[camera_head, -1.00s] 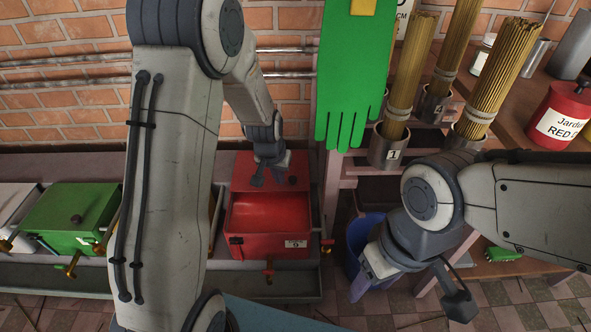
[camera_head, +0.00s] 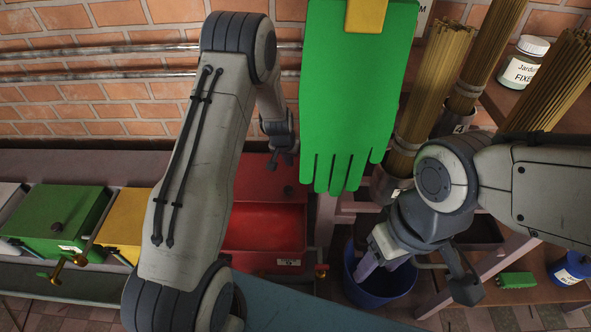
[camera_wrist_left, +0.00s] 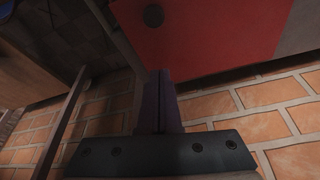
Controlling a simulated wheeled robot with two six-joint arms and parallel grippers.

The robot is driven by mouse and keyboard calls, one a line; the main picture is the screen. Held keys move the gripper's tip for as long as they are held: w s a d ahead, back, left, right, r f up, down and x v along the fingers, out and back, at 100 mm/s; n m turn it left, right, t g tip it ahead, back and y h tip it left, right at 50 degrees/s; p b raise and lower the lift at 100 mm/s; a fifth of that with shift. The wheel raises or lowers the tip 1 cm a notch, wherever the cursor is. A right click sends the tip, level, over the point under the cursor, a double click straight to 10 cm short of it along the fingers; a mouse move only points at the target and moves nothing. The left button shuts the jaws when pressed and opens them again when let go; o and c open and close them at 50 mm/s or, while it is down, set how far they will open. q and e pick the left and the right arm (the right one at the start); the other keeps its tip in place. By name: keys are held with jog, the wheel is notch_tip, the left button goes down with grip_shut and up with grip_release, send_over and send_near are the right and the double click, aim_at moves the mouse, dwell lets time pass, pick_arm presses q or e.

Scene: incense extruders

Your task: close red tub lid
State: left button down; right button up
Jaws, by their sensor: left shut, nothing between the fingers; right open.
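The red tub (camera_head: 262,228) stands open below the brick wall, its inside showing. My left arm covers its left part. Its red lid (camera_head: 262,178) is raised at the back, with a dark knob (camera_head: 289,190); lid (camera_wrist_left: 215,38) and knob (camera_wrist_left: 153,15) also show in the left wrist view. My left gripper (camera_head: 284,160) is shut and empty at the lid's upper edge; whether it touches is unclear. Its fingers show in the left wrist view (camera_wrist_left: 160,98). My right gripper (camera_head: 372,266) hangs over a blue bucket (camera_head: 385,293), open, with its fingertips partly hidden.
A green glove (camera_head: 350,90) hangs just right of my left gripper. Green (camera_head: 58,222) and yellow (camera_head: 127,220) tubs stand left of the red one. Pipes (camera_head: 110,55) run along the wall. Incense bundles (camera_head: 435,85) stand in holders at the right.

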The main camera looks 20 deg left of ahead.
pick_arm(q)
jog(key=b, duration=0.4)
send_near(292, 184)
jog(key=w+f, duration=0.5)
jog(key=shift+f, duration=0.1)
jog(key=s+b, duration=0.2)
jog(key=shift+s+b, duration=0.2)
jog(key=shift+b, duration=0.2)
jog(key=shift+s+b, duration=0.55)
jog(key=shift+s+r, duration=0.2)
jog(key=shift+s, duration=0.05)
